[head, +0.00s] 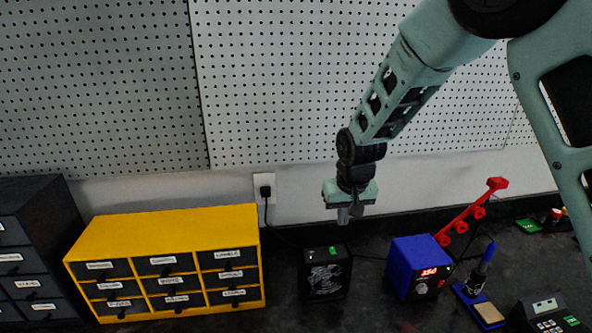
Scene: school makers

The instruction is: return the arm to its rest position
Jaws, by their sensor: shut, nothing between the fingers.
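My arm reaches in from the upper right of the head view, in pale green and black. My gripper (344,215) hangs at its end, pointing down, with its fingers together and nothing held. In the picture it is above a small black box (325,275) with a green light on top, apart from it.
A yellow drawer cabinet (165,225) stands at the left, with a dark cabinet (30,235) beside it. A blue soldering station (415,267), its iron (478,272), and a red rack (470,212) are at the right. A pegboard (280,80) covers the wall.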

